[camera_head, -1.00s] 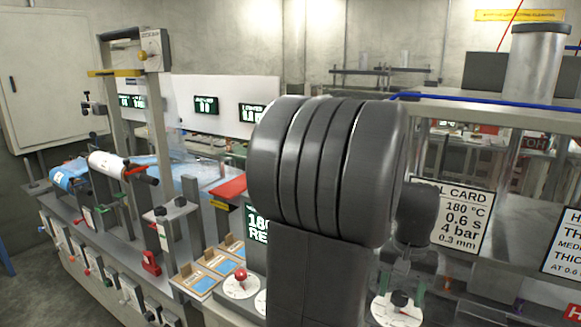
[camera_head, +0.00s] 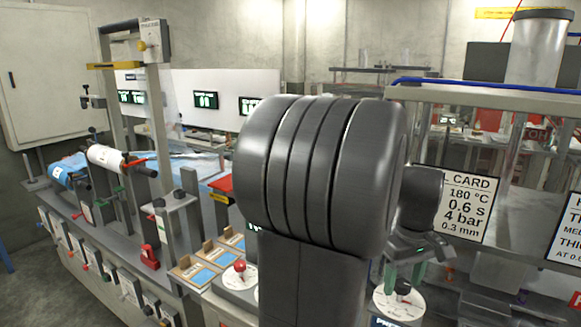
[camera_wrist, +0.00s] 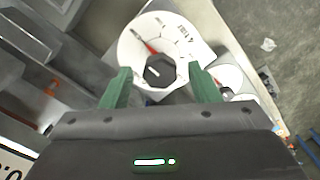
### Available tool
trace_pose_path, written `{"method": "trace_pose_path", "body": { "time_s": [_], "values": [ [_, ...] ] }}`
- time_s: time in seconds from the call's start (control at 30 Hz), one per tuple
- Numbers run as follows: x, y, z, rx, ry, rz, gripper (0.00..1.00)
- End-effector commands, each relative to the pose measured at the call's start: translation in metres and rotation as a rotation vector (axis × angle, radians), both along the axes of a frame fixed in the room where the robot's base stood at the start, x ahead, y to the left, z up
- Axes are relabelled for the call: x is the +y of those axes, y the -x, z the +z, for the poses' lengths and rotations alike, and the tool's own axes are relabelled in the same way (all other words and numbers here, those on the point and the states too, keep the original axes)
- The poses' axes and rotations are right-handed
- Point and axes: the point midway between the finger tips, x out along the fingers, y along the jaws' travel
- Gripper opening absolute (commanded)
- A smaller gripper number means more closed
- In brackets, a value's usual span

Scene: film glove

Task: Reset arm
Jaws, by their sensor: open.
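In the wrist view my gripper (camera_wrist: 160,90) has its two green fingers apart, on either side of a black knob on a white dial (camera_wrist: 133,48). Nothing is seen held between the fingers. I cannot tell whether they touch the knob. In the head view my dark grey arm fills the middle and hides much of the bench behind it. My gripper (camera_head: 405,280) shows partly at the arm's right, with green fingers pointing down above a white dial (camera_head: 398,306).
A red-knobbed dial (camera_head: 238,281) stands left of my arm, beside several cards with blue windows (camera_head: 203,277). A film roll (camera_head: 108,159) hangs on the left machine. A sign reading 180 °C (camera_head: 468,205) and metal framing stand close on the right.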

Motion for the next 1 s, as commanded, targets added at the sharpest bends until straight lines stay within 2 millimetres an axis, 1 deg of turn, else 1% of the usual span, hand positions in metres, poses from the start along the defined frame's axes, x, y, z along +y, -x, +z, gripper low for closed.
{"method": "trace_pose_path", "body": {
  "time_s": [0.7, 0.83, 1.0],
  "values": [
    [-0.0001, -0.0003, -0.0023, -0.002, 0.002, 0.558, 0.55],
    [0.0001, 0.0001, -0.0015, 0.0, 0.001, 0.629, 0.55],
    [0.0002, 0.0003, -0.0004, 0.0, 0.0, 0.678, 0.55]
  ]
}}
